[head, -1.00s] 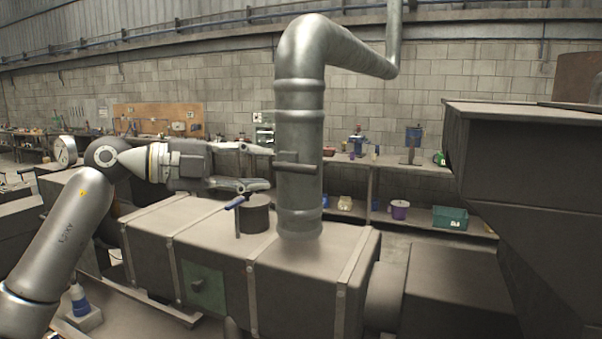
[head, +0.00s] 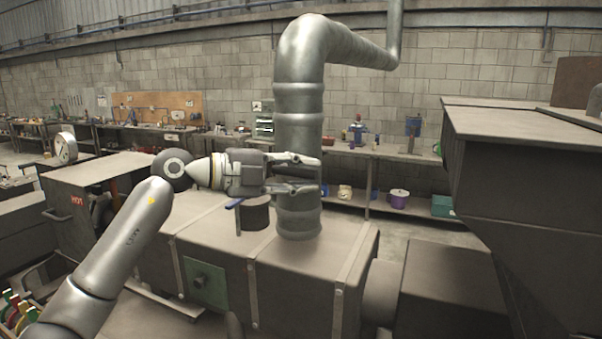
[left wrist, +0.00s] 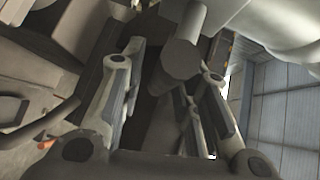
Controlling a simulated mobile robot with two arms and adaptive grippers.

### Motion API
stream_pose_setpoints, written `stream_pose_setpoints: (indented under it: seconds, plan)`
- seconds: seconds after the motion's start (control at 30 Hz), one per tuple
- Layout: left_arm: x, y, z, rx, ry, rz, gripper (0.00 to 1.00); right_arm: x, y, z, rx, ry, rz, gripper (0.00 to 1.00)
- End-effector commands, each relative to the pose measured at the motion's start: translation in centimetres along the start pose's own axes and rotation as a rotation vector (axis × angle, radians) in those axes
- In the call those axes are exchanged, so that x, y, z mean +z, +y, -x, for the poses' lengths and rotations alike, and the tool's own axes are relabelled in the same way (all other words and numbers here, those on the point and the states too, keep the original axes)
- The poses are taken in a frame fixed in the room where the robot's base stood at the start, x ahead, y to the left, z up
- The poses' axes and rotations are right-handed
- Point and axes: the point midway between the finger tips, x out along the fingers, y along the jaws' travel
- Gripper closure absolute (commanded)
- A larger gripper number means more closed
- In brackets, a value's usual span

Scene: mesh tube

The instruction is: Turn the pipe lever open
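The large grey metal pipe (head: 299,105) rises from the box-shaped duct and bends right at the top. My left gripper (head: 318,175) is in front of the pipe, its two fingers apart, one above the other, at the height of the pipe lever. In the left wrist view, a round grey bar end (left wrist: 181,60), apparently the lever, lies between the open fingers of my left gripper (left wrist: 165,75). I cannot tell whether either finger touches it. My right gripper is not in view.
A blue-handled lever (head: 236,204) stands beside a dark round cap (head: 256,213) on the brown duct (head: 215,240), just below my left gripper. A large dark hopper (head: 530,165) fills the right side. Shelves with small items line the back wall.

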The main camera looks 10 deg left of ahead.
Motion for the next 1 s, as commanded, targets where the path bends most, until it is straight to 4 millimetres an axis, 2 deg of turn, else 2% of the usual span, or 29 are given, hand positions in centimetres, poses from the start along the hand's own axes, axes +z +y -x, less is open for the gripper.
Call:
stream_pose_setpoints:
  seconds: [0.03,0.2,0.63,1.0]
  plan:
    - [0.0,0.0,0.0,0.000,0.000,0.000,0.81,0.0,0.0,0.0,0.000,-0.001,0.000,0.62]
    - [0.0,0.0,0.0,0.000,0.000,0.000,1.00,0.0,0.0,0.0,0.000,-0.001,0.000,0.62]
    - [0.0,-0.1,0.1,0.015,-0.005,-0.016,1.00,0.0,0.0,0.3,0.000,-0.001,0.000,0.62]
    - [0.2,0.7,0.1,0.165,-0.047,-0.167,1.00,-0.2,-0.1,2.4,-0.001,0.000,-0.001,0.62]
